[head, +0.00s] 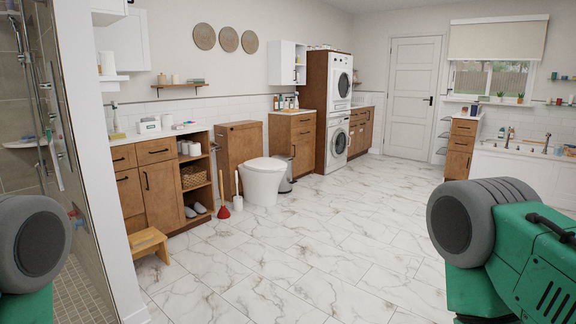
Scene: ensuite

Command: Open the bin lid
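A small grey metallic bin (286,181) stands on the floor between the toilet and the wooden cabinet by the back wall. The toilet hides part of it. It is small and far off, so I cannot tell clearly how its lid stands. Parts of my green and grey arms show at the lower left and lower right, but neither gripper is in view.
A white toilet (263,180) stands next to the bin. A red plunger (223,211) and a toilet brush (238,200) stand left of it. A wooden step stool (149,243) sits by the vanity (157,187). The marble floor (320,235) ahead is clear.

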